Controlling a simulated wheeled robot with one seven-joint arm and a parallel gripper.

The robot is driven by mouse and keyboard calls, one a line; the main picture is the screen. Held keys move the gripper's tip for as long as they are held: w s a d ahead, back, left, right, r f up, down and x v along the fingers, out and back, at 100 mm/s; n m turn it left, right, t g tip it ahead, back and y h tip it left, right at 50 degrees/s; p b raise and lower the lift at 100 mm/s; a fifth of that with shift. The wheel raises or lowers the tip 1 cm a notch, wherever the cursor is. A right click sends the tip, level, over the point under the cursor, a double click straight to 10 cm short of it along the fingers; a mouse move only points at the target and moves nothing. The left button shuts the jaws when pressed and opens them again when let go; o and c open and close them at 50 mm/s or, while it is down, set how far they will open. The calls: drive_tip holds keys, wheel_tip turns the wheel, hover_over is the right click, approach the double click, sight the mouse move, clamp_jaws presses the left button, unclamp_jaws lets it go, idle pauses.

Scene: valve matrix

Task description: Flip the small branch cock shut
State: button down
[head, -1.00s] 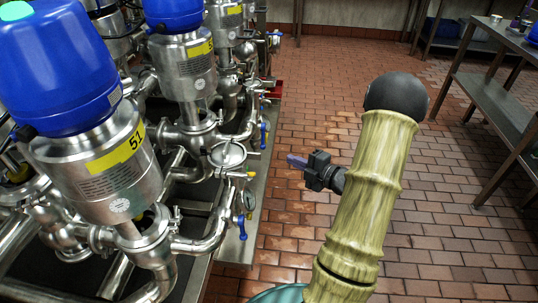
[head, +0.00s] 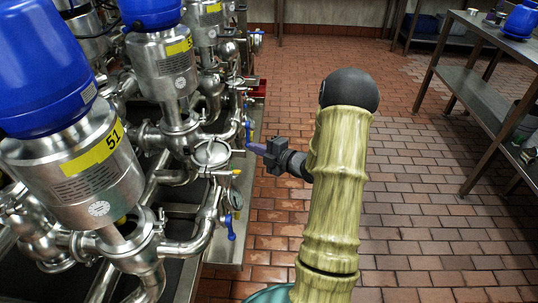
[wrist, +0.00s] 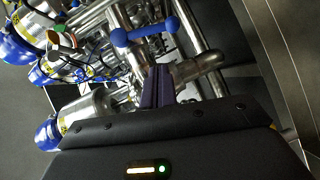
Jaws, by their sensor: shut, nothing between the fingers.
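Two small cocks with blue handles show at the right side of the steel pipework in the head view. The farther blue handle (head: 248,131) hangs close to my gripper's tips. The nearer blue handle (head: 230,227) hangs below a round gauge. My gripper (head: 255,149) is shut and empty, its purple fingers pointing left towards the pipework. In the wrist view a blue handle (wrist: 145,32) with rounded ends lies just beyond the shut fingers (wrist: 158,68). A small gap or contact there cannot be told. I cannot tell which cock is the branch cock.
Steel valve bodies with blue caps (head: 153,12) fill the left, one labelled 51 (head: 92,150). A steel drip tray edge (head: 240,245) runs under the pipes. The brick floor (head: 430,180) is clear to the right, up to a steel shelf table (head: 485,75).

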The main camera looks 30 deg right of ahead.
sight(248, 135)
drive_tip(key=shift+w+d+f+b, duration=0.15)
drive_tip(key=shift+w+d+f, duration=0.05)
drive_tip(key=shift+w, duration=0.5)
drive_tip(key=shift+w+d+f+b, duration=0.1)
drive_tip(key=shift+w+d+f, duration=0.1)
drive_tip(key=shift+w, duration=0.55)
drive_tip(key=shift+w+d+f+b, duration=0.15)
drive_tip(key=shift+w+d, duration=0.05)
drive_tip(key=shift+w, duration=0.5)
drive_tip(key=shift+f, duration=0.1)
drive_tip(key=n+t+b, duration=0.1)
drive_tip(key=b, duration=0.3)
drive_tip(key=w+f+n+b, duration=0.1)
drive_tip(key=b, duration=0.3)
drive_tip(key=shift+d+n+t, duration=0.3)
drive_tip(key=shift+d+t, duration=0.05)
drive_tip(key=shift+t, duration=0.05)
